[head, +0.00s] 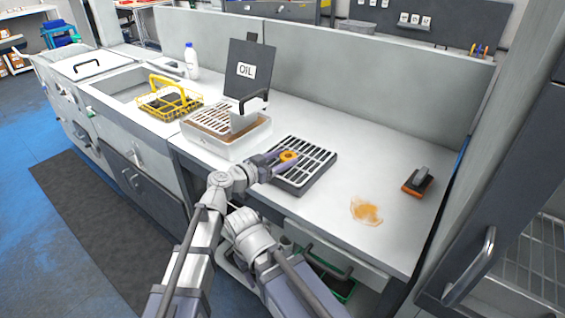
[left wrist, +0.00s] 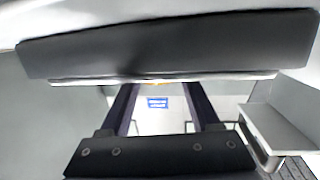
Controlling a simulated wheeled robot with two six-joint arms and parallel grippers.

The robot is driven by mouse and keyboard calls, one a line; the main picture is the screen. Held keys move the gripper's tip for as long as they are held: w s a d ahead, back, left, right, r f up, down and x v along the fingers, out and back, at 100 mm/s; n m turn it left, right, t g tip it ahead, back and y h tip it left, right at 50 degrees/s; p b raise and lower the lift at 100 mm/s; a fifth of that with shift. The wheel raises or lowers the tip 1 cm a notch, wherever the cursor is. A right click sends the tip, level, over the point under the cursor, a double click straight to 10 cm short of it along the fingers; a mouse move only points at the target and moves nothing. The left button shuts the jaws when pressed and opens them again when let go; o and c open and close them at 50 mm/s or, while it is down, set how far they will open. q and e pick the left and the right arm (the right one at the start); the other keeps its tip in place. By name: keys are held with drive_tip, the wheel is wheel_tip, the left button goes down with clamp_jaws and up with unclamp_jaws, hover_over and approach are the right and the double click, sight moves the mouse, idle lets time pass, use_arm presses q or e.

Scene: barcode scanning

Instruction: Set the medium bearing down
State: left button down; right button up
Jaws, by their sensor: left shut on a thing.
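My left gripper (head: 279,161) is shut on an orange-gold ring-shaped bearing (head: 289,156). The bearing is at the fingertips, over the left part of a dark tray with a pale slatted grate (head: 311,160). I cannot tell whether the bearing touches the slats. In the left wrist view the two dark fingers (left wrist: 160,108) reach away from the camera, and a dark grey bar across the top hides the fingertips. Only a thin orange sliver shows below the bar. My right gripper does not show.
Left of the grate is a white oil box (head: 228,147) with a raised dark lid marked OIL (head: 248,72). A yellow basket (head: 170,100) and a white bottle (head: 192,61) stand farther left. An orange stain (head: 366,211) and a brush (head: 417,182) are at the right.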

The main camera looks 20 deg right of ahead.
use_arm(q)
drive_tip(key=shift+f, duration=0.15)
drive_tip(key=shift+c, duration=0.6)
unclamp_jaws()
drive_tip(key=shift+s+a+r, duration=0.1)
drive_tip(key=shift+r, duration=0.2)
drive_tip(key=p+v, duration=0.1)
drive_tip(key=v, duration=1)
drive_tip(key=shift+s+a+p, duration=0.15)
drive_tip(key=shift+a+p, duration=0.25)
drive_tip(key=shift+f, duration=0.1)
